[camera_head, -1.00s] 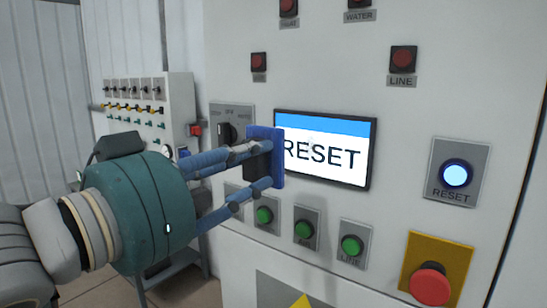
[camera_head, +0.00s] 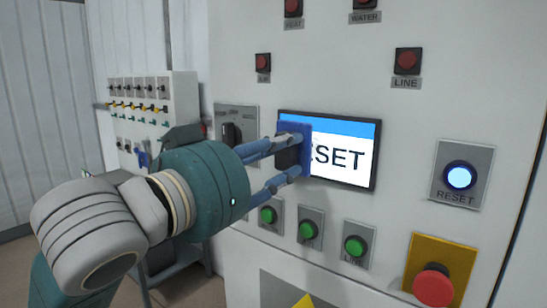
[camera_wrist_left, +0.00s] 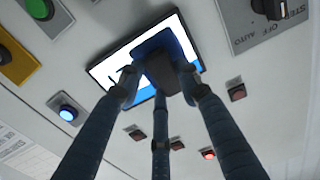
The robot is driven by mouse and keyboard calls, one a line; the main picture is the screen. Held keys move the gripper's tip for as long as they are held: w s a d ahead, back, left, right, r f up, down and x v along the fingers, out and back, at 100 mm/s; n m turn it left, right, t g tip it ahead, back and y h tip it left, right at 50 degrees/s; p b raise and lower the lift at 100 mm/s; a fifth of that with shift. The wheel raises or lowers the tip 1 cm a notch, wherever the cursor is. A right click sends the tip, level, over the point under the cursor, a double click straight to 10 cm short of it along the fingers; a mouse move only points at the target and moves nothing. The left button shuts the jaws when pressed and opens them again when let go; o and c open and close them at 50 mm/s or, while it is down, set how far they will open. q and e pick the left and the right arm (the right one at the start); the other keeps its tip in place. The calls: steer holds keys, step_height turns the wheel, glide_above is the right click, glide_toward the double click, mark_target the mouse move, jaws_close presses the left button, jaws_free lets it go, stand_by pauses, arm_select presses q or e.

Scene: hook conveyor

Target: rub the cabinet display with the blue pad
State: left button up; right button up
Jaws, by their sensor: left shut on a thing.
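The cabinet display (camera_head: 345,160) is a lit screen with a blue top band and black letters, of which "SET" shows. My left gripper (camera_head: 290,158) is shut on the blue pad (camera_head: 309,150) and holds it upright in front of the display's left part, hiding the first letters. In the left wrist view, the fingers of the gripper (camera_wrist_left: 160,80) close around the pad's dark grip, and the pad (camera_wrist_left: 160,42) covers the middle of the display (camera_wrist_left: 109,70). I cannot tell whether the pad touches the screen. My right gripper is not in view.
The cabinet front carries a blue reset button (camera_head: 459,178), a red emergency button (camera_head: 433,285) on a yellow plate, green buttons (camera_head: 355,246) below the display and red lamps (camera_head: 407,61) above. A rotary switch (camera_head: 231,134) sits left of the display. A smaller switch panel (camera_head: 140,105) stands behind at left.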

arm_select(q)
steer(key=shift+x, duration=1.05)
stand_by(0.6)
steer(key=shift+d, duration=0.1)
steer(key=shift+s+d+p, duration=0.6)
steer(key=shift+s+d, duration=0.65)
steer(key=shift+d, duration=0.25)
steer(key=shift+w+d, duration=0.1)
steer(key=shift+w+a+p, duration=0.25)
steer(key=shift+w+a, duration=0.4)
steer(key=shift+a, duration=0.2)
steer(key=shift+w+a+p, duration=0.2)
steer(key=shift+w+a, duration=0.4)
steer(key=shift+a, duration=0.25)
steer(key=shift+s, duration=0.15)
